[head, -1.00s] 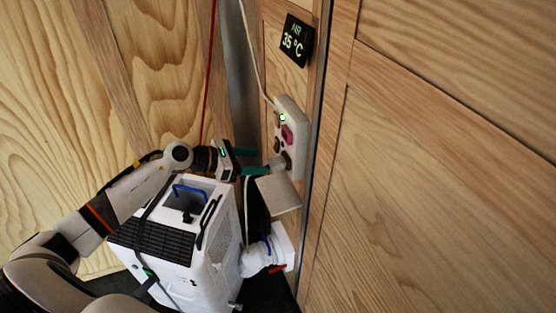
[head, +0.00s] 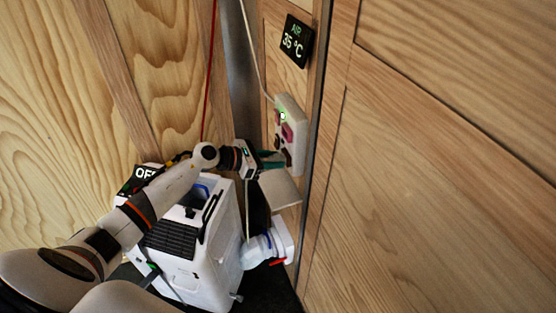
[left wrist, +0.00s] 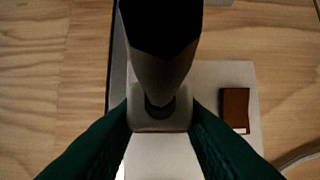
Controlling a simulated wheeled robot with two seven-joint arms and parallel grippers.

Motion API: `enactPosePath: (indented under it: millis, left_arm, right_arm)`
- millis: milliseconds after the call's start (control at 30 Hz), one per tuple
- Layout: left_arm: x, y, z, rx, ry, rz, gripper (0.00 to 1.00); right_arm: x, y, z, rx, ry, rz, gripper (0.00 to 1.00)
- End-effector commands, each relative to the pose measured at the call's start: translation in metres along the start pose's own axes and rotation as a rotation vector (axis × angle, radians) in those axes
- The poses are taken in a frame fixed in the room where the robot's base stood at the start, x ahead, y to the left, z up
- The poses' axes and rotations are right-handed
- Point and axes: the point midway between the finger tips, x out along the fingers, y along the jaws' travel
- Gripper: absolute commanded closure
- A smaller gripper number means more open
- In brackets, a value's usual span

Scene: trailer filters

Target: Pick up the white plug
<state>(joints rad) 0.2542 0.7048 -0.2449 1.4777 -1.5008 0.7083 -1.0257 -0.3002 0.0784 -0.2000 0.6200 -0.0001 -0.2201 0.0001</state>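The white plug (left wrist: 160,110) is in the middle of the left wrist view, at the lower part of the white socket box. Its round dark centre shows below a dark tapered shape. My left gripper (head: 274,160) is at the lower part of the socket box (head: 297,133) in the head view. In the left wrist view its two green fingers (left wrist: 160,125) lie against both sides of the plug and appear shut on it. The plug itself is hidden by the gripper in the head view. My right gripper is not in view.
A white box-shaped unit (head: 228,245) stands below my left arm, with a white round duct end (head: 268,249) at its right. A light plate (head: 279,190) juts out beneath the socket box. The wooden wall carries a 35 °C display (head: 295,41).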

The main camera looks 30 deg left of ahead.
Motion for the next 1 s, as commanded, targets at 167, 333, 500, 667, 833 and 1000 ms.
enactPosePath:
  millis: [167,333,500,667,833,1000]
  left_arm:
    - [0.000,0.000,0.000,0.000,0.001,-0.001,0.95]
    - [-0.001,0.000,-0.001,0.000,0.001,-0.001,0.95]
    - [-0.008,-0.001,-0.002,0.003,0.000,-0.002,0.95]
    - [-0.029,-0.002,-0.008,0.004,0.001,-0.004,0.99]
    - [-0.069,-0.001,-0.007,0.004,-0.005,-0.003,0.99]
    - [-0.113,0.001,-0.011,0.001,-0.006,0.000,0.99]
  right_arm:
    - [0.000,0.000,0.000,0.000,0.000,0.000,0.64]
    - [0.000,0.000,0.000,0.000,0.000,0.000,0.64]
    - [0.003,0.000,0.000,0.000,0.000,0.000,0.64]
    - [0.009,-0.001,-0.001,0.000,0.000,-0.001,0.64]
    - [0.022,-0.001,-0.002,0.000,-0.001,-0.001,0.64]
    - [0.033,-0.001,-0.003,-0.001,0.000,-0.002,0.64]
